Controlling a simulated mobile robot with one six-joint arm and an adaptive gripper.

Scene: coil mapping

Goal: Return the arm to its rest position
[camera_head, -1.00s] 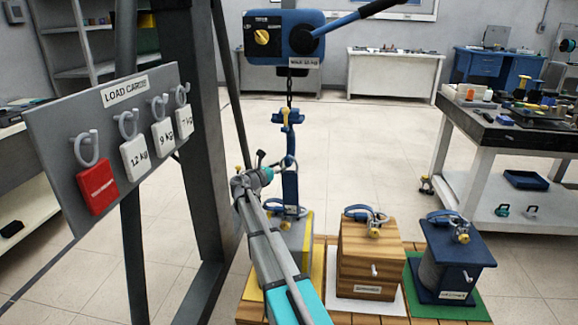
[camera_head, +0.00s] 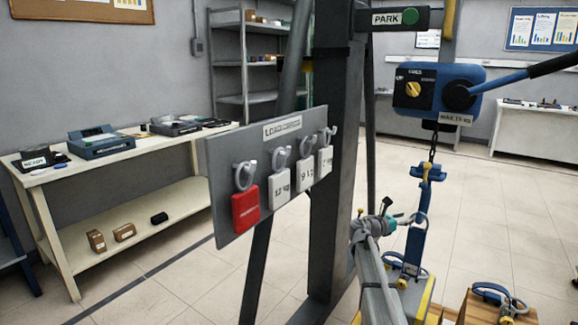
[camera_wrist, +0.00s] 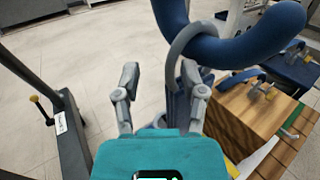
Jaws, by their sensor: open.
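My gripper (camera_head: 380,226) is at the end of my extended arm, just left of the blue hanging hook (camera_head: 414,246) in the head view. In the wrist view my gripper (camera_wrist: 160,84) has its two grey fingers spread apart with nothing held between them. The large blue hook (camera_wrist: 250,38) and a grey ring (camera_wrist: 178,48) loom close ahead, partly beyond the right finger. I cannot tell whether the fingers touch the ring.
A blue hoist (camera_head: 436,92) hangs above on the frame, whose dark post (camera_head: 335,150) stands left of my arm. A load-card board (camera_head: 268,130) is left of the post. A wooden block (camera_wrist: 245,112) stands right of my gripper.

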